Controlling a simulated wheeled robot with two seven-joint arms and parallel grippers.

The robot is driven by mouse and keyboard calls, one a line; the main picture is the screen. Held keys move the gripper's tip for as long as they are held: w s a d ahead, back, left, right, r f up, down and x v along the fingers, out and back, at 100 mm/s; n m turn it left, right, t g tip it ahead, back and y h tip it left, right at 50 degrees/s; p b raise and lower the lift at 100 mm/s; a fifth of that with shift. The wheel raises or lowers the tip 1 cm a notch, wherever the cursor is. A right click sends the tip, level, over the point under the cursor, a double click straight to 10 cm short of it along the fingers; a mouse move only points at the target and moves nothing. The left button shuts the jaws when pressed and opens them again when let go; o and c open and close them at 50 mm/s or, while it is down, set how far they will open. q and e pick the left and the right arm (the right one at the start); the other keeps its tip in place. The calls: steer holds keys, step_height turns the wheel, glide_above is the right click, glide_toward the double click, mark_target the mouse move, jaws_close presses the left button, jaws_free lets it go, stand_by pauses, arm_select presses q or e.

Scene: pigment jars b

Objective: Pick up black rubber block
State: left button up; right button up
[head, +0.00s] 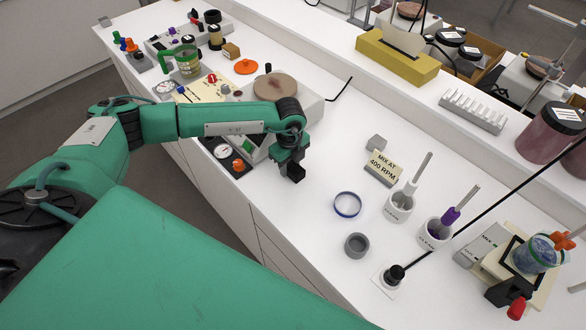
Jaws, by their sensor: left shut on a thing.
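My left gripper (290,166) hangs over the white bench near the middle of the head view, pointing down. It is shut on a small dark block, which looks like the black rubber block (297,175). The block is mostly hidden by the dark fingers, and I cannot tell whether it touches the bench top. My right gripper does not show.
A "MIX AT 400 RPM" sign (382,168), a glass dish (347,204), a grey ring (357,245) and two white cups (398,208) (433,233) stand to the right. A hotplate device (276,88) stands behind. The bench below the gripper is fairly clear.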

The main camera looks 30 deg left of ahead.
mark_target(290, 164)
arm_select(q)
steer(key=shift+r, duration=0.15)
step_height(290, 164, up, 20)
steer(key=b, duration=0.5)
steer(key=shift+b, duration=0.35)
steer(key=o, duration=0.4)
steer(key=shift+c, duration=1.3)
